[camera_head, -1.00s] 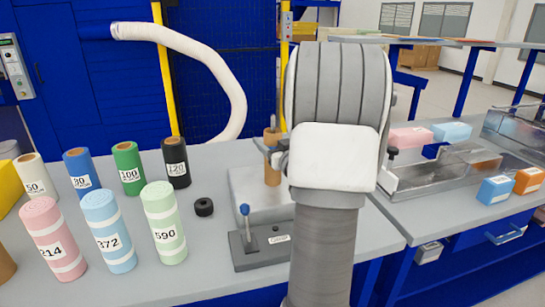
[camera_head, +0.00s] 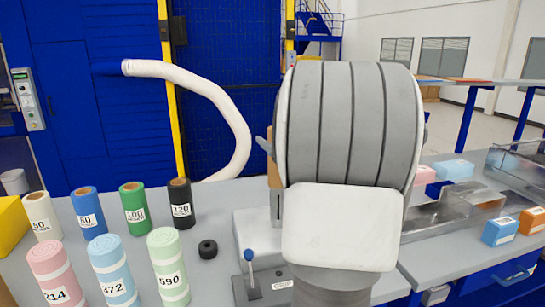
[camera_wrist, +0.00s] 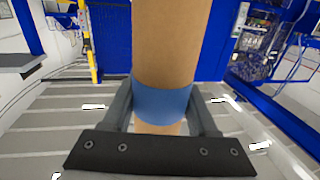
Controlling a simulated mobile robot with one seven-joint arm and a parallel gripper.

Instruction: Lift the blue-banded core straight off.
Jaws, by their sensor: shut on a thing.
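The blue-banded core is a tan tube with a blue band (camera_wrist: 162,102). In the wrist view it stands upright between the two fingers of my gripper (camera_wrist: 160,112), which is shut on it at the band. In the head view a slice of the tan core (camera_head: 272,175) shows beside my arm; the rest is hidden. Below it a thin grey upright post (camera_head: 275,206) rises from the pale block (camera_head: 256,232) of the fixture. I cannot tell whether the core's lower end is clear of the post.
Several labelled rolls stand at left, including a green one (camera_head: 167,268) and a black-wrapped one (camera_head: 181,204). A black ring (camera_head: 207,249) lies near the fixture. A blue-knobbed lever (camera_head: 249,256) stands in front. Metal trays (camera_head: 450,212) and small boxes (camera_head: 500,231) are at right.

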